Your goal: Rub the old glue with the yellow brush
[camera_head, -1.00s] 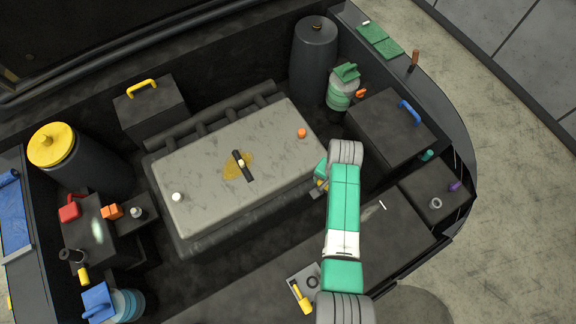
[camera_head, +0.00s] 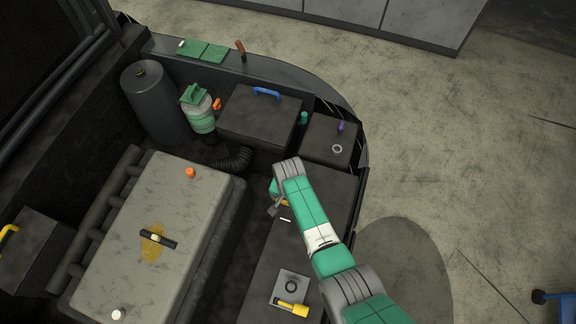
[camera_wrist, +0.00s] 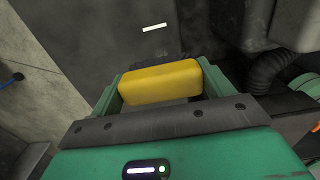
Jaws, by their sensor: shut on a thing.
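The old glue (camera_head: 154,248) is an amber patch on the grey engine cover (camera_head: 185,215), in the lower left of the head view. A black bar with a pale knob (camera_head: 157,239) lies across the patch. My gripper (camera_head: 278,199) is to the right of the cover, apart from it, above a dark ledge. In the wrist view my gripper (camera_wrist: 160,84) is shut on a yellow block, which looks like the handle of the yellow brush (camera_wrist: 160,82). The brush's lower end is hidden there; a small grey part shows below the gripper in the head view.
A white strip (camera_head: 285,220) lies on the dark ledge close to my gripper. A plate with a ring and a yellow-handled tool (camera_head: 291,308) sits nearer. An orange cap (camera_head: 190,172) and a white cap (camera_head: 118,314) stand on the cover. A blue-handled box (camera_head: 262,120) stands behind.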

